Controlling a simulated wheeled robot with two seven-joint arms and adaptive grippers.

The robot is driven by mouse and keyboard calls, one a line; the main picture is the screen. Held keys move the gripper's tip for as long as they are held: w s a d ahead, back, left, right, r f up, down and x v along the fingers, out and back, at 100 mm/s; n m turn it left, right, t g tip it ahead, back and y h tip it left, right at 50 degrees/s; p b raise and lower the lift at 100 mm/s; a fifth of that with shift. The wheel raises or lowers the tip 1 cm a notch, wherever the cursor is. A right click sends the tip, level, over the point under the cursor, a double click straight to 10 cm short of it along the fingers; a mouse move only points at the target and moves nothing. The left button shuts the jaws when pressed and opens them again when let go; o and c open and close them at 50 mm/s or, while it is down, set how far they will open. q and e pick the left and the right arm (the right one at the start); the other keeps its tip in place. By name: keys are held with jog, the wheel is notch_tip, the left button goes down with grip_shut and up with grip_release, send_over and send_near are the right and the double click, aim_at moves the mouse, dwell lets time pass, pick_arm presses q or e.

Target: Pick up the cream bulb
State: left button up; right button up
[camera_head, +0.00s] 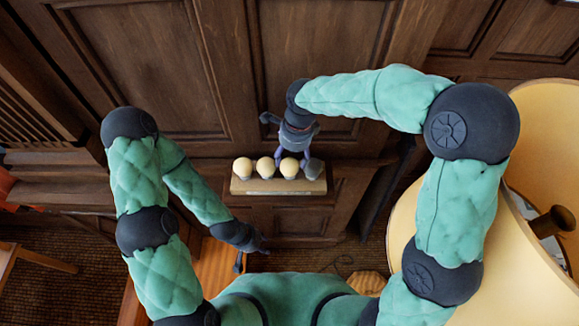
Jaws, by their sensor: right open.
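Several bulbs stand in a row on a light wooden holder (277,186). Three look cream: the left one (242,167), the middle one (265,167) and the right one (289,167). A grey bulb (314,168) stands at the right end. My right gripper (291,157) is open and reaches down from above, its fingers on either side of the rightmost cream bulb's top. I cannot tell whether they touch it. My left gripper (250,258) is empty, its fingers apart, low and below the holder in the picture.
A dark wooden panelled cabinet (320,45) lies behind the bulbs. A large cream lampshade (525,270) fills the right side, close to my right arm. Wooden furniture (60,190) stands at the left. An orange-brown wooden surface (215,265) lies near my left gripper.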

aim_at(291, 162)
notch_tip(291, 162, down, 4)
jog(key=shift+p, duration=0.7)
jog(key=shift+a+f, duration=0.15)
jog(key=shift+f, duration=0.4)
jog(key=c, duration=0.6)
